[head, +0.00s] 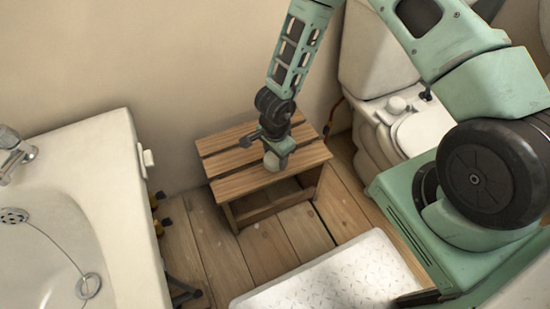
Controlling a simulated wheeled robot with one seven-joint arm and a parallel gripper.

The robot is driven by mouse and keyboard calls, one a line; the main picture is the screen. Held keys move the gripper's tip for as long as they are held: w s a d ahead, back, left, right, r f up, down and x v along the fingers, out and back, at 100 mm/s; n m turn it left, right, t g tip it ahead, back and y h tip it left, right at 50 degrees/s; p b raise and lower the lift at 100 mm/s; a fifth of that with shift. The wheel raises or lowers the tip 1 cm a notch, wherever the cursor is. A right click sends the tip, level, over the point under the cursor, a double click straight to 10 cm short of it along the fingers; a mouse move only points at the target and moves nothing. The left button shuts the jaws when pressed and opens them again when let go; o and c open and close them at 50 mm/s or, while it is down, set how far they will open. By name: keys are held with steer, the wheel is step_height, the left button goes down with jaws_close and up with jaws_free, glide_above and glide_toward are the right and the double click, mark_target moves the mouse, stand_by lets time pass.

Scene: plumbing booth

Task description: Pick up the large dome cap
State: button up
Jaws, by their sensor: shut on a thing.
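My gripper (271,152) points down over the slatted wooden stool (228,161) and is shut on a small pale cap (272,162), which I take to be the large dome cap. The cap is at the stool's top, near its middle; I cannot tell whether it touches the slats or is just above them. The fingers hide part of it, so its dome shape is not clear. Another whitish rounded piece (396,104) sits on the toilet at the right, apart from my gripper.
A white washbasin (112,190) with a tap (14,147) fills the left. The toilet (365,55) stands at the back right, with a small dark item (425,93) on it. A white textured mat (330,275) lies in front. Bare plank floor (220,245) shows around the stool.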

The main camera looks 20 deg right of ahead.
step_height(320, 180, up, 25)
steer(key=p, duration=1.1)
steer(key=shift+f+p, duration=0.2)
steer(key=shift+p, duration=0.2)
steer(key=w+d+r+n+b, duration=0.1)
steer(key=d+r+n, duration=0.1)
steer(key=d+n, duration=0.3)
steer(key=w+d+r+n+b, duration=0.2)
steer(key=d+n, duration=0.4)
steer(key=n, duration=0.4)
steer(key=shift+r+b, duration=0.2)
steer(key=shift+b, duration=0.1)
